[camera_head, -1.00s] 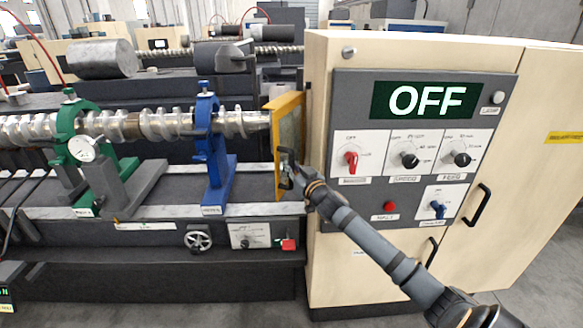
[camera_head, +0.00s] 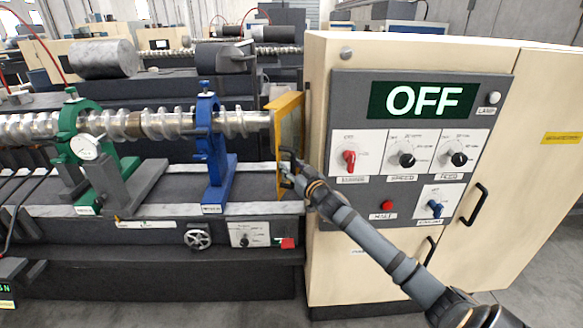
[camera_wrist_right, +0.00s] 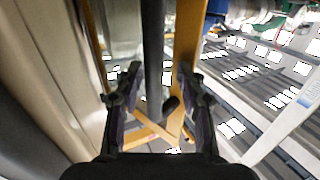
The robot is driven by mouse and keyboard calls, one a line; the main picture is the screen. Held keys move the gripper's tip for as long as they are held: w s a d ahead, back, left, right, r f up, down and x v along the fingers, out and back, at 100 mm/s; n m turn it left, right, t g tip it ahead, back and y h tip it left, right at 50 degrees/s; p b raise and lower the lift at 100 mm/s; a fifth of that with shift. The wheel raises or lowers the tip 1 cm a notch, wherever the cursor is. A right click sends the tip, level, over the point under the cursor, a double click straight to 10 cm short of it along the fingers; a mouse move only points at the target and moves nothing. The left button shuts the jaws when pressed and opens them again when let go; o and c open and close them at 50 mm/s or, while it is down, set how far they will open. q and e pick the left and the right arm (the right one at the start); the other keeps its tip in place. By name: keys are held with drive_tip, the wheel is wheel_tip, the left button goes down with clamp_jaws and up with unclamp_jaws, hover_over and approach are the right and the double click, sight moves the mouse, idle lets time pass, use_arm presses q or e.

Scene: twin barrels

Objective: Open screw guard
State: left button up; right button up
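The screw guard (camera_head: 290,140) is a yellow-framed panel with a clear pane, standing upright at the right end of the long metal screw (camera_head: 235,123), beside the beige cabinet. My right gripper (camera_head: 285,168) is at the guard's front face, and its fingers partly hide the handle in the head view. In the right wrist view, the two fingers of my right gripper (camera_wrist_right: 160,88) are spread, with the dark bar handle (camera_wrist_right: 153,45) between them and gaps on both sides. The yellow frame (camera_wrist_right: 188,40) shows behind. My left gripper is in neither view.
The beige control cabinet (camera_head: 535,130) stands close on the right, with an OFF display (camera_head: 424,100), knobs and a black door handle (camera_head: 474,204). Blue (camera_head: 219,175) and green (camera_head: 85,115) supports hold the screw. Open space lies in front of the blue support.

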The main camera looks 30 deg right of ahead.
drive_tip(key=shift+d+f, duration=0.1)
drive_tip(key=shift+d, duration=0.05)
drive_tip(key=shift+s, duration=0.2)
drive_tip(key=s, duration=0.6)
drive_tip(key=shift+a, duration=0.2)
drive_tip(key=shift+s+a, duration=0.35)
drive_tip(key=shift+s, duration=0.15)
